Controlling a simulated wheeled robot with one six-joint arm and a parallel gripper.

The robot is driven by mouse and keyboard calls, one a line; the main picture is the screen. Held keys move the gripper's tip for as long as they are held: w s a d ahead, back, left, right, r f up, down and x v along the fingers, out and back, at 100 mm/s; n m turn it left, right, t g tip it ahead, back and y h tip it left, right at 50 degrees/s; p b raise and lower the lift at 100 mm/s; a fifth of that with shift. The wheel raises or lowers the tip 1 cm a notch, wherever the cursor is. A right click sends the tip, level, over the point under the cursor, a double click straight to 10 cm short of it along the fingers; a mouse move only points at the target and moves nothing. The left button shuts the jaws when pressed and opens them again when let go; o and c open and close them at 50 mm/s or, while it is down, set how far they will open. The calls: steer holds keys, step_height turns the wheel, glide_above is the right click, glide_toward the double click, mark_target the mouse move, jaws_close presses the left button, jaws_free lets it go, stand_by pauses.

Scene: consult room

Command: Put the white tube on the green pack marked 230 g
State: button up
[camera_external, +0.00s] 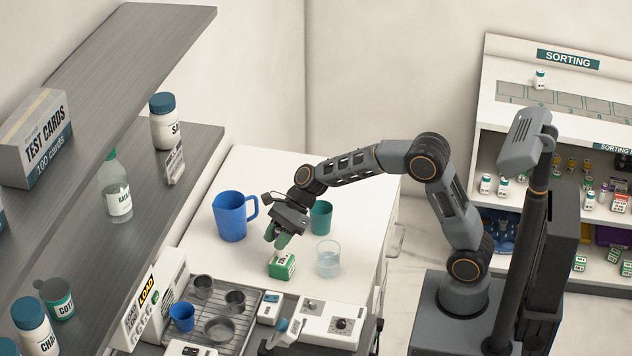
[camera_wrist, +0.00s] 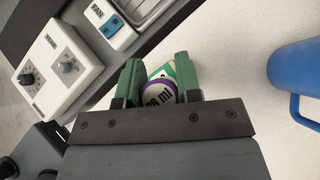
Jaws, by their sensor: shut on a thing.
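In the wrist view, my gripper (camera_wrist: 158,82) is shut on the white tube (camera_wrist: 157,97), which shows end-on as a round white face with a purple rim and dark print ending in "ml". The green pack (camera_external: 281,266) lies on the white counter in the external view, with a white label too small to read. My gripper (camera_external: 277,240) is just above the pack, fingers pointing down; the tube is hidden there. In the wrist view, part of the green pack (camera_wrist: 166,71) shows behind the tube. I cannot tell whether tube and pack touch.
A blue jug (camera_external: 230,217), a teal cup (camera_external: 321,217) and a clear beaker (camera_external: 328,259) stand around the pack. A metal rack (camera_external: 247,323) with several pots and a white device with knobs (camera_external: 333,322) lie in front. The counter's back is clear.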

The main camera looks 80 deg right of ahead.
steer(key=shift+f, duration=0.4)
steer(key=shift+f, duration=0.15)
steer(key=o, duration=0.9)
steer(key=shift+r, duration=0.25)
steer(key=v, duration=1.1)
steer(key=s+f+n+h, duration=0.1)
steer(key=s+n+h, duration=0.1)
steer(key=s+n, duration=0.5)
steer(key=s+a+f+n+h, duration=0.1)
steer(key=s+n+h, duration=0.2)
steer(key=s+n, duration=0.5)
steer(key=s+a+f+n+g+h+b, duration=0.1)
steer(key=s+n+h, duration=0.1)
steer(key=s+n, duration=0.5)
steer(key=shift+s+a+f+n, duration=0.1)
steer(key=shift+s+f+n, duration=0.05)
steer(key=shift+n, duration=0.6)
steer(key=shift+s+a+f+n, duration=0.1)
steer(key=shift+s+n, duration=0.1)
steer(key=shift+n, duration=0.55)
